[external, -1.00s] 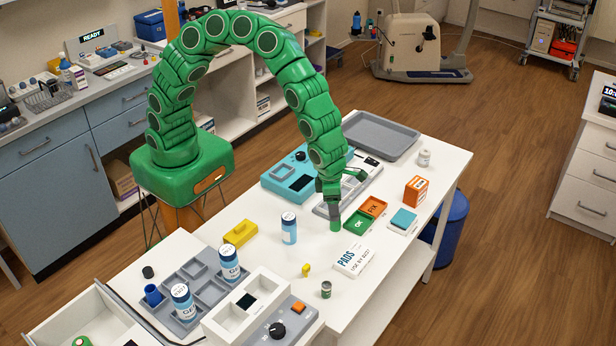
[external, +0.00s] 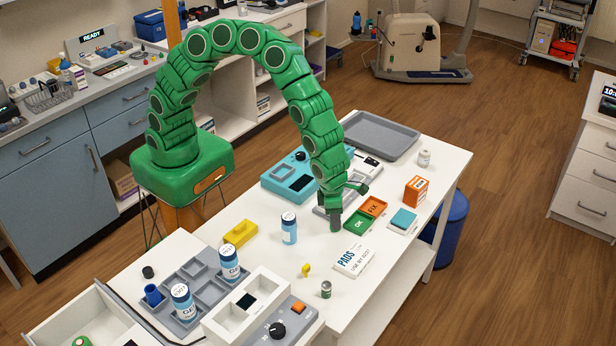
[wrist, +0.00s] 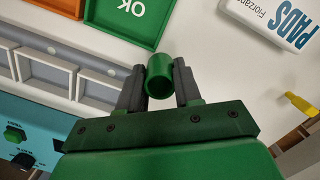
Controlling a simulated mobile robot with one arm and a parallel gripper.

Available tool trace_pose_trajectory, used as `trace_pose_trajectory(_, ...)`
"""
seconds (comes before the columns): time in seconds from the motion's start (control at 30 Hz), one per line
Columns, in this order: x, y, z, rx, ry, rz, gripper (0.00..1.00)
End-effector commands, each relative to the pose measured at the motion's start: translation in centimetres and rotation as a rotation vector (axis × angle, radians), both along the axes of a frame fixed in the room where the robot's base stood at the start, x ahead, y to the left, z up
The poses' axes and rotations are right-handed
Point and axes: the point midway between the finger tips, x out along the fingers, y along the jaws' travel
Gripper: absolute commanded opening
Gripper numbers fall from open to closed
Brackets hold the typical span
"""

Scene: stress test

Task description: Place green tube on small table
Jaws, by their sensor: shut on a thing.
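My gripper (wrist: 160,85) is shut on the green tube (wrist: 160,72), with one dark finger on each side of it in the wrist view. The tube is hollow, and its open end faces the camera. In the external view my gripper (external: 335,222) points down close over the white table (external: 318,245), beside the green OK tray (external: 359,222). The fingers hide the tube there, and I cannot tell whether it touches the tabletop. Which surface is the small table is not clear from the pictures.
An orange tray (external: 374,206) adjoins the OK tray. A white PADS box (external: 354,256) lies close in front of my gripper. A blue-labelled bottle (external: 289,228) stands to the left, with a teal device (external: 292,178) behind it. A grey tray (external: 381,136) lies at the back.

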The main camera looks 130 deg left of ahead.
Motion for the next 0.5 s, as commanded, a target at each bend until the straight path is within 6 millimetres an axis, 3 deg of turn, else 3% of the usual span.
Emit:
trace_pose_trajectory(0.03,0.0,0.0,0.0,0.000,0.000,0.000,0.10)
trace_pose_trajectory(0.1,0.0,0.0,0.0,0.000,0.000,0.000,0.00)
trace_pose_trajectory(0.5,0.0,0.0,1.1,-0.001,-0.003,0.000,0.00)
